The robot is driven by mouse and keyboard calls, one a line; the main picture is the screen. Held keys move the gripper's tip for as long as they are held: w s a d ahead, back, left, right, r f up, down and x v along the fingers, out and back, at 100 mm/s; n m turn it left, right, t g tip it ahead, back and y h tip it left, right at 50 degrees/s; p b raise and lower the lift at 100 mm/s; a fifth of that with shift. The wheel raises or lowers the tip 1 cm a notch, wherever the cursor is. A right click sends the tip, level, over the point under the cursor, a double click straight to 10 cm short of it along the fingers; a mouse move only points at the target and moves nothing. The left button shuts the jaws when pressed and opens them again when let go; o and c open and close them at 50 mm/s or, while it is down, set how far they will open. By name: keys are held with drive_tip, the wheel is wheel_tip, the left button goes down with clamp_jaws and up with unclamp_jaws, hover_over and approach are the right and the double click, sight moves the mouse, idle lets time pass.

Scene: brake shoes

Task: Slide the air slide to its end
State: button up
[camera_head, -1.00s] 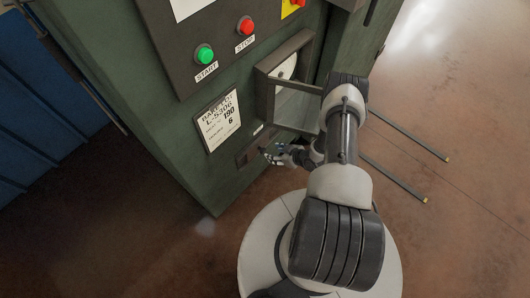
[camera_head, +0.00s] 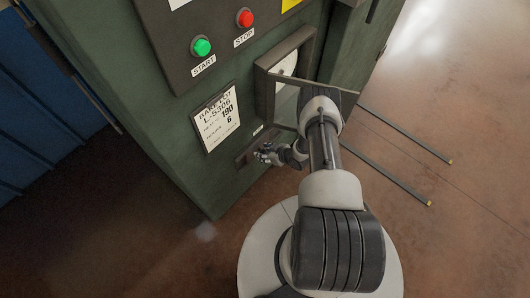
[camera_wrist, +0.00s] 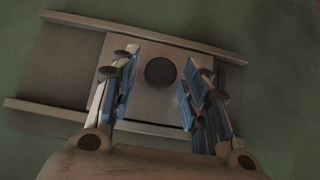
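The air slide is a flat metal plate (camera_wrist: 146,109) with a dark round knob (camera_wrist: 161,72), set between two parallel rails (camera_wrist: 150,33) on the green machine. In the wrist view the plate sits toward the right of the track, and bare track (camera_wrist: 55,70) shows on its left. My gripper (camera_wrist: 157,70) is open over the plate, with one finger on each side of the knob. The right finger is nearer the knob than the left; I cannot tell whether it touches. In the head view my gripper (camera_head: 262,154) is low at the machine front and hides most of the slide.
Above the slide are a paper label (camera_head: 217,116), a framed window (camera_head: 265,95), a green START button (camera_head: 202,47) and a red STOP button (camera_head: 245,18). Two thin bars (camera_head: 395,172) stick out at right. Open floor lies right and lower left.

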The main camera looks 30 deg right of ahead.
clamp_jaws()
idle(0.3)
